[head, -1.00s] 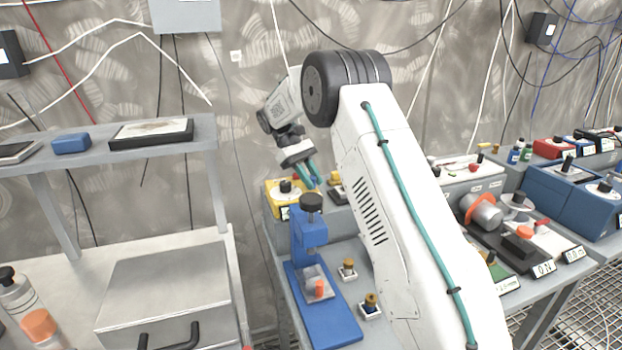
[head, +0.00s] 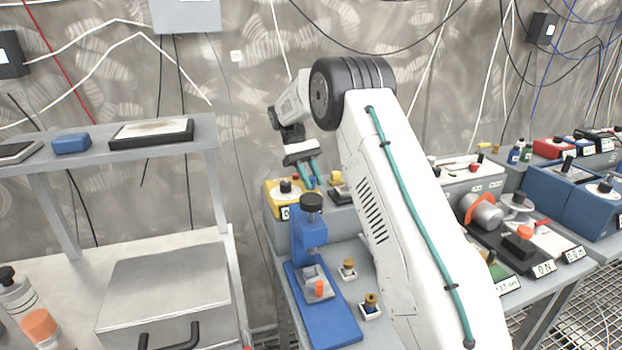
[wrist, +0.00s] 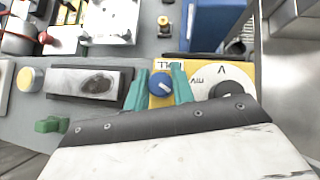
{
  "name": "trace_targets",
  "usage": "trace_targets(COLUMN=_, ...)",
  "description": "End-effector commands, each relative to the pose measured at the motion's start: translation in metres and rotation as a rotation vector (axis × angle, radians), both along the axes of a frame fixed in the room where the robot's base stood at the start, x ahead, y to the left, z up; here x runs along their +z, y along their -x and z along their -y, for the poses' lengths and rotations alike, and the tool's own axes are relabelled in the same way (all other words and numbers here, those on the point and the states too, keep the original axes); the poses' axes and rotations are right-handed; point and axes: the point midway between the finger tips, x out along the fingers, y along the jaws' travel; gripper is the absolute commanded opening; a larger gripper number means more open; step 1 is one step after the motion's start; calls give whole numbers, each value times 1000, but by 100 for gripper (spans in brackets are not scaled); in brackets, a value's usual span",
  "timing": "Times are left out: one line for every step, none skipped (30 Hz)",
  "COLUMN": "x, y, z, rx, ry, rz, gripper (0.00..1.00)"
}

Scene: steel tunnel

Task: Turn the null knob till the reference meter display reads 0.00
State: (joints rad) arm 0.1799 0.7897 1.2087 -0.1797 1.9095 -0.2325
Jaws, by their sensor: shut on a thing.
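The reference meter is a yellow box (wrist: 207,70) with a white dial face marked V and mV and a dark selector knob (wrist: 227,90). It also shows in the head view (head: 273,201), at the back of the bench. The blue null knob (wrist: 160,84) has a white pointer line and sits beside the dial under an upside-down NULL label. My gripper (wrist: 159,85) has its teal fingers on both sides of the null knob, shut on it. In the head view, my gripper (head: 310,180) reaches down onto the meter's top. The meter's display cannot be read in either view.
A blue press-like stand (head: 309,235) stands in front of the meter. Two small knobbed parts (head: 348,268) stand right of it. A grey-white block (wrist: 88,83) lies close beside the gripper. A shelf (head: 205,140) stands at left.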

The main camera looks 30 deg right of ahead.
Motion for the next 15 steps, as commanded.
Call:
trace_targets(x=1, y=-1, z=0, rx=1, ry=0, rz=5, gripper=27)
trace_targets(x=1, y=-1, z=0, rx=1, ry=0, rz=5, gripper=36)
trace_targets(x=1, y=-1, z=0, rx=1, ry=0, rz=4, gripper=46)
trace_targets(x=1, y=-1, z=0, rx=1, ry=0, rz=4, gripper=46)
trace_targets(x=1, y=-1, z=0, rx=1, ry=0, rz=4, gripper=46)
trace_targets(x=1, y=-1, z=0, rx=1, ry=1, rz=3, gripper=46)
trace_targets(x=1, y=-1, z=0, rx=1, ry=1, rz=3, gripper=46)
trace_targets(x=1, y=0, z=0, rx=1, ry=1, rz=3, gripper=46)
trace_targets(x=0, y=0, z=0, rx=1, ry=1, rz=2, gripper=46)
trace_targets(x=0, y=0, z=0, rx=1, ry=1, rz=2, gripper=46)
trace_targets(x=1, y=0, z=0, rx=1, ry=1, rz=2, gripper=46)
trace_targets(x=1, y=0, z=0, rx=1, ry=1, rz=2, gripper=46)
trace_targets(x=2, y=0, z=0, rx=1, ry=1, rz=2, gripper=46)
trace_targets(x=4, y=0, z=0, rx=1, ry=1, rz=3, gripper=46)
trace_targets(x=6, y=-1, z=0, rx=1, ry=1, rz=3, gripper=46)
